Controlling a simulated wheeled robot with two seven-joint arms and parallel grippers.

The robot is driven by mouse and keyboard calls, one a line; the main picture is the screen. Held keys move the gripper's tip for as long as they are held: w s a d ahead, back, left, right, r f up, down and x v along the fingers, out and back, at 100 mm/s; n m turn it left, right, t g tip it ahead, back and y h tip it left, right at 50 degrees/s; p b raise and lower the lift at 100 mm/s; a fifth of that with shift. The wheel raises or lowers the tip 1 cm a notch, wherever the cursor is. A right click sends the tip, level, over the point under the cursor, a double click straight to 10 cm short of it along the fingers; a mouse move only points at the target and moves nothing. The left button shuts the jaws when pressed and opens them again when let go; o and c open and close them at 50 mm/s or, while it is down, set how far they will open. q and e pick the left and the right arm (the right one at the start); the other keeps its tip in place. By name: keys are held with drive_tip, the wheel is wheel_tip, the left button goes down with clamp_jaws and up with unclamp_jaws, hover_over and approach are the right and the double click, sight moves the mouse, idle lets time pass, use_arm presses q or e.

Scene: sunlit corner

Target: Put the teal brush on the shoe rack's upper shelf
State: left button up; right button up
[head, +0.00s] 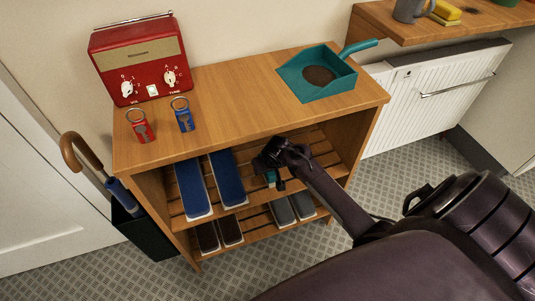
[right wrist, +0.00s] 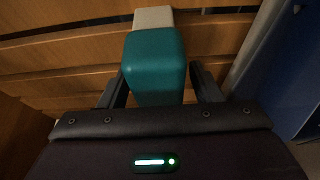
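Only a bit of the brush (head: 270,177) shows there, below the gripper. Shelf slats lie behind the brush in the wrist view; I cannot tell whether it touches them. My left gripper is not in view.
Blue shoes (head: 228,178) stand on the upper shelf's left part, close beside the gripper. Brown shoes (head: 230,230) and grey shoes (head: 282,211) are below. A red radio (head: 139,60), two tags and a teal dustpan (head: 340,82) are on top. An umbrella (head: 120,195) stands left.

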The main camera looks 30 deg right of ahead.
drive_tip(key=shift+r, duration=0.25)
drive_tip(key=p+v, duration=0.2)
drive_tip(key=v, duration=0.3)
drive_tip(key=s+a+p, duration=0.1)
drive_tip(key=s+a, duration=0.2)
drive_tip(key=s, duration=0.9)
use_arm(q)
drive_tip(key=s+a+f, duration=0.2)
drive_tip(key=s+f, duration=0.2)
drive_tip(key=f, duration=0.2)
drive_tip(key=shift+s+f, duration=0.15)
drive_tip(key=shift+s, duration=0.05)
use_arm(e)
drive_tip(key=s+a+f+n+g, duration=0.1)
drive_tip(key=s+a+f, duration=0.3)
drive_tip(key=s+f, duration=0.4)
drive_tip(key=s+a+f+n+g+y, duration=0.1)
drive_tip(key=s+a+f+n, duration=0.3)
drive_tip(key=f, duration=1.2)
drive_tip(key=s+a, duration=0.1)
drive_tip(key=s, duration=0.3)
drive_tip(key=shift+s+a+f, duration=0.2)
drive_tip(key=shift+s+f, duration=0.15)
drive_tip(key=shift+s, duration=0.05)
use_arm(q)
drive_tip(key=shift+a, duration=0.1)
